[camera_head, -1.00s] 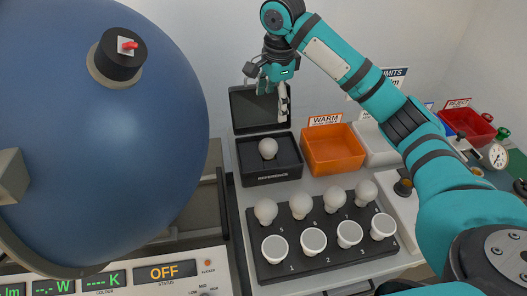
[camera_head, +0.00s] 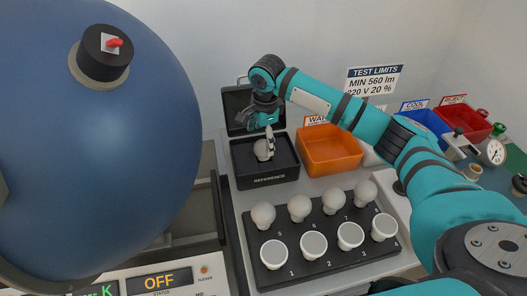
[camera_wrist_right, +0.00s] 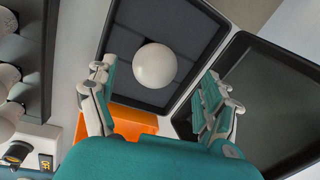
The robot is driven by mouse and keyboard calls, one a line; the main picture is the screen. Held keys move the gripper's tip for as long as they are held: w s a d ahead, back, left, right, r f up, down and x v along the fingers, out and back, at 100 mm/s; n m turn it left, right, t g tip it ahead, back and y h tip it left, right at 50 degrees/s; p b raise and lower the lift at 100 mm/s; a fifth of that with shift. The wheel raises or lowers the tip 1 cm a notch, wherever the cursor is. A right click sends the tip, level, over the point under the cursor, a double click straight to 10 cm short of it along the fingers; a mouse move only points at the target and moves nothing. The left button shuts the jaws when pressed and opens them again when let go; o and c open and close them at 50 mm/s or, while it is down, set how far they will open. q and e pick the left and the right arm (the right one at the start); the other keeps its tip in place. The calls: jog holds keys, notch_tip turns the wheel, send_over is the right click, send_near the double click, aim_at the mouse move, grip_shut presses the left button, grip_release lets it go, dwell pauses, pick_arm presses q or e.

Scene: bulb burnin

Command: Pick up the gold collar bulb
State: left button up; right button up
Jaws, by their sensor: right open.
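A white round bulb (camera_head: 262,150) sits in the black REFERENCE box (camera_head: 268,181). It also shows in the right wrist view (camera_wrist_right: 155,66), between my fingers and beyond them. Its collar is hidden, so I cannot see whether it is gold. My right gripper (camera_head: 269,143) is over the box, fingers pointing down and partly in front of the bulb. In the right wrist view its two fingers are spread apart, with nothing held between them. My left gripper is out of view.
An orange WARM bin (camera_head: 331,152) stands right of the box. The box's open lid (camera_head: 237,108) rises behind it. A black rack (camera_head: 330,262) with several bulbs and white-topped pieces lies in front. A large blue sphere (camera_head: 110,150) fills the left.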

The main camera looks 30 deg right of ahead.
aim_at(264, 155)
jog(key=f, duration=0.5)
jog(key=shift+w+d+f+p, duration=0.1)
jog(key=shift+d+f+p, duration=0.05)
jog(key=shift+d+p, duration=0.15)
jog(key=shift+a, duration=0.1)
jog(key=c, duration=1.2)
